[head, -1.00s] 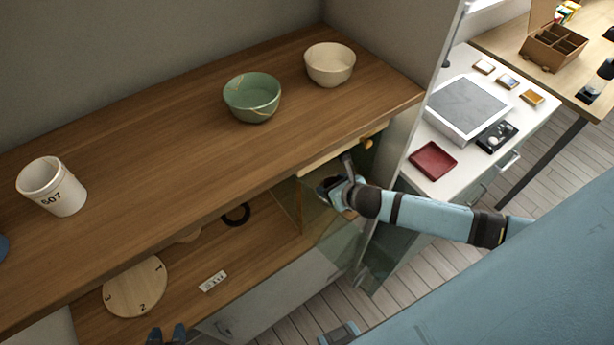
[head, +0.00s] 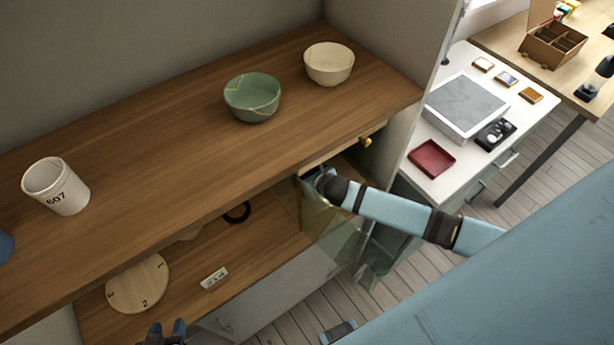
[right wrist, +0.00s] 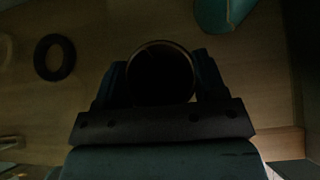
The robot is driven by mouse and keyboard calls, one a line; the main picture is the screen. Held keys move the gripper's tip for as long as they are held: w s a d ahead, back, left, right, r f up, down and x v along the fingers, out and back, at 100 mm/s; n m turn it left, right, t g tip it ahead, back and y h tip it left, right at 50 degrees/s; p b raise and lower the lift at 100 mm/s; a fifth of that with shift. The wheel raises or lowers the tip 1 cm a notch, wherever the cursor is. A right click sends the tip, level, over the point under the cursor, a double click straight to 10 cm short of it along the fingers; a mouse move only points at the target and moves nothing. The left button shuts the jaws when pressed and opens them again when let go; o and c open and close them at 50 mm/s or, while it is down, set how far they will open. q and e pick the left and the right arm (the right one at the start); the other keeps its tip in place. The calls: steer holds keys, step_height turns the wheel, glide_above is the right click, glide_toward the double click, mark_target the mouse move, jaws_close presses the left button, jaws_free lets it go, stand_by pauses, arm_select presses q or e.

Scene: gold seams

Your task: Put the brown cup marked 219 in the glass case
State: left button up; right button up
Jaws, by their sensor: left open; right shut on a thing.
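My right gripper (head: 318,182) reaches under the front edge of the wooden top, partly hidden, by the glass panels (head: 335,225) of the case. In the right wrist view its fingers (right wrist: 160,85) are shut on a round, dark-looking cup (right wrist: 160,70), seen from above with a thin brownish rim. No number can be read on it, and whether it touches the surface below cannot be told. My left gripper (head: 166,334) is open and empty at the bottom edge of the head view, in front of the lower shelf.
A white cup marked 607 (head: 57,188), a green bowl (head: 252,96) and a cream bowl (head: 329,64) stand on the wooden top. The lower shelf holds a numbered wooden disc (head: 139,283), a small label (head: 214,278) and a black ring (head: 237,212), also in the wrist view (right wrist: 54,58).

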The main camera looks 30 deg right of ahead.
steer(key=o, duration=1.1)
steer(key=shift+f, duration=0.1)
steer(key=shift+s+r, duration=0.25)
steer(key=shift+r, duration=0.05)
steer(key=s+d+r+b, duration=0.1)
steer(key=s+d, duration=0.1)
steer(key=s, duration=1.1)
steer(key=shift+s+r, duration=0.25)
steer(key=shift+s, duration=0.1)
